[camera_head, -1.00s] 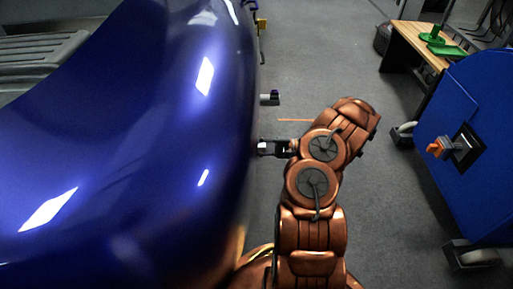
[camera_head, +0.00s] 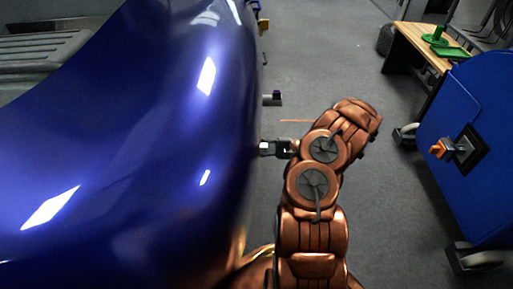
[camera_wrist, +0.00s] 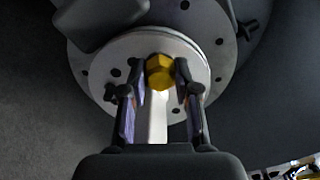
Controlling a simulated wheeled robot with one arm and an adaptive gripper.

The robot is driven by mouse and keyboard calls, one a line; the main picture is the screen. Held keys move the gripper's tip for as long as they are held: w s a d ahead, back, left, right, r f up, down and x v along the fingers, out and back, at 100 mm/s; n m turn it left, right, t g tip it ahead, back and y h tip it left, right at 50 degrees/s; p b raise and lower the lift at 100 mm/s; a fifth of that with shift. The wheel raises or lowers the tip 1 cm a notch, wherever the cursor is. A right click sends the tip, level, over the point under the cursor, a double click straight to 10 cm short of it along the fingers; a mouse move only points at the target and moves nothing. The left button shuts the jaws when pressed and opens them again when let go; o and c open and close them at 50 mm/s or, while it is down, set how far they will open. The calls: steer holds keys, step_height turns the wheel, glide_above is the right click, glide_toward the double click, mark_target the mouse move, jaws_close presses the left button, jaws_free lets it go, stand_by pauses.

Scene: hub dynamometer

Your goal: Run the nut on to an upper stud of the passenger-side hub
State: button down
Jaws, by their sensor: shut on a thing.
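A gold hex nut (camera_wrist: 160,76) sits at the tips of my gripper (camera_wrist: 159,70), which is shut on it, one finger on each side. Behind the nut is the round grey hub face (camera_wrist: 100,55), with several dark holes or studs around it. The nut overlaps the hub face in the wrist view. I cannot tell whether it touches the hub or sits on a stud, as it hides what is behind it. A pale bar (camera_wrist: 156,118) runs below the nut between the fingers. In the head view my gripper (camera_head: 268,148) reaches left to the blue car body (camera_head: 130,130), which hides the hub and nut.
A dark block-like part (camera_wrist: 98,22) overlaps the hub's upper left. A blue wheeled machine (camera_head: 465,110) with an orange-tipped fitting (camera_head: 438,149) stands at right. A wooden table (camera_head: 418,42) with green items is behind it.

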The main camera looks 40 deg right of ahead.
steer(key=shift+w, duration=0.1)
stand_by(0.3)
steer(key=shift+a+r+m+p, duration=0.1)
steer(key=shift+r+m+p, duration=0.15)
steer(key=shift+p, duration=0.2)
steer(key=m+p, duration=0.2)
steer(key=m, duration=0.1)
steer(key=m+p, duration=0.2)
steer(key=m, duration=0.2)
steer(key=m+p, duration=0.3)
steer(key=m, duration=0.1)
steer(key=shift+f+m, duration=0.25)
steer(key=shift+f, duration=0.1)
steer(key=c, duration=1.1)
jaws_free()
